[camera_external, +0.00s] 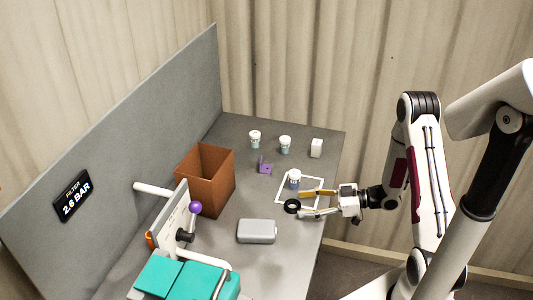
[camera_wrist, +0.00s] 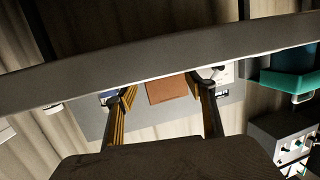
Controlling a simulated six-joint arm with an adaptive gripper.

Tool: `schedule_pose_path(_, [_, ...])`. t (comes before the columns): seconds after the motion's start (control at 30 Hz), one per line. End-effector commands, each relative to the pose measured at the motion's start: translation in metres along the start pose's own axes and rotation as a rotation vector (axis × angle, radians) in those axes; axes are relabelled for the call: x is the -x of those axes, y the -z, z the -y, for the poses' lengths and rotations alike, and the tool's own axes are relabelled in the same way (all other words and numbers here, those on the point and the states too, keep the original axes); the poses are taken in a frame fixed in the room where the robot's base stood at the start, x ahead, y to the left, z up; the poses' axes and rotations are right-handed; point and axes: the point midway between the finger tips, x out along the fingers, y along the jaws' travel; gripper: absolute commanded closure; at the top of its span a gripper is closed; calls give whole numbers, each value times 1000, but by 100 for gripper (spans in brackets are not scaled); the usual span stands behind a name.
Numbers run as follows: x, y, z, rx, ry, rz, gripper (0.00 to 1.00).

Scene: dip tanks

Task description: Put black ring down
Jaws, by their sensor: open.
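The black ring (camera_external: 291,206) shows in the external view at the tip of the lower finger of my gripper (camera_external: 302,202), close to the white square outline (camera_external: 281,199) on the table. I cannot tell whether it touches the finger or rests on the table. My gripper is open, its fingers spread and pointing left. In the wrist view, the two fingers of my gripper (camera_wrist: 160,88) stand apart with a gap between them. The ring cannot be made out there.
A lidded cup (camera_external: 294,180) stands close beyond my gripper. Two more cups (camera_external: 255,140) (camera_external: 285,145), a white block (camera_external: 316,148) and a purple part (camera_external: 264,168) stand farther back. A brown bin (camera_external: 222,190), grey case (camera_external: 256,232) and teal-topped unit (camera_external: 180,278) lie left.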

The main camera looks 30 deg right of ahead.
Motion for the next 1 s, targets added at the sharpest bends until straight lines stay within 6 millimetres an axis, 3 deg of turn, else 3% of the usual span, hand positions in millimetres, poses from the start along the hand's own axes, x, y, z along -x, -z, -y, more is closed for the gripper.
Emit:
schedule_pose_path(0.2, [24, 7, 2, 1, -3, 0, 45])
schedule_pose_path(0.5, [45, 7, 2, 1, -2, 0, 45])
schedule_pose_path(1.0, [48, 7, 3, 1, 1, 0, 45])
